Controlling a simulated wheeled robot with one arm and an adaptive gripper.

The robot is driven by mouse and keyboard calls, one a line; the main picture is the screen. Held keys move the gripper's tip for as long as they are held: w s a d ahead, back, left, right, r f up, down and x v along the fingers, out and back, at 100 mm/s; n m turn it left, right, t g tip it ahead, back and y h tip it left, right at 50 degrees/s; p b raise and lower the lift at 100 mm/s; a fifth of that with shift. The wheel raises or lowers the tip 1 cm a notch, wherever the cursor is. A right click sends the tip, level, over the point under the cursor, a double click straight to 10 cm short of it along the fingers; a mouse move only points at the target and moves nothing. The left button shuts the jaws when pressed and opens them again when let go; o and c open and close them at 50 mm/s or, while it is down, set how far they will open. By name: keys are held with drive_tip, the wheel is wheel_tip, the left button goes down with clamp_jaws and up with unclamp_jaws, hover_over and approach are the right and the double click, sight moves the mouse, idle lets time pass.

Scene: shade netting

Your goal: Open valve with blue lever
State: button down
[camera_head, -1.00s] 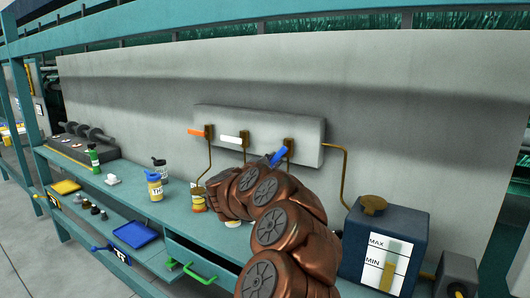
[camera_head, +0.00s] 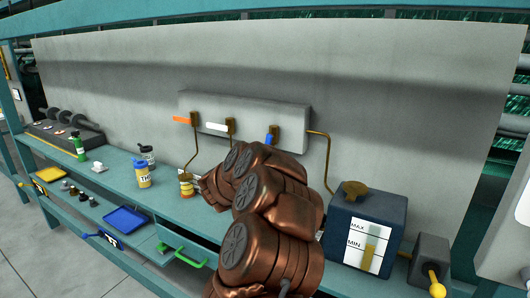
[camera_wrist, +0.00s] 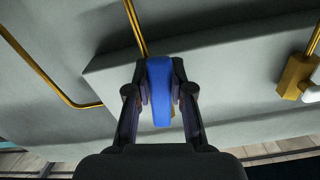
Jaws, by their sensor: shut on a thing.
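The blue lever (camera_head: 269,139) sits on a brass valve (camera_head: 276,133), the rightmost of three on the grey wall box. It slants steeply down and a little left, while the orange and white levers lie near level. In the wrist view the blue lever (camera_wrist: 159,90) stands between the finger pads of my gripper (camera_wrist: 160,84), which is shut on it. The valve body is mostly hidden behind the lever there.
The orange lever (camera_head: 183,120) and white lever (camera_head: 216,127) are left of the blue one. A dark tank (camera_head: 345,216) stands to the right of my arm. A drawer with a green handle (camera_head: 183,256) is open below.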

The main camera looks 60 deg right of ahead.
drive_tip(key=c, duration=1)
unclamp_jaws()
drive_tip(key=shift+a, duration=0.1)
drive_tip(key=a, duration=1.2)
drive_tip(key=shift+w, duration=0.2)
drive_tip(key=shift+d, duration=0.1)
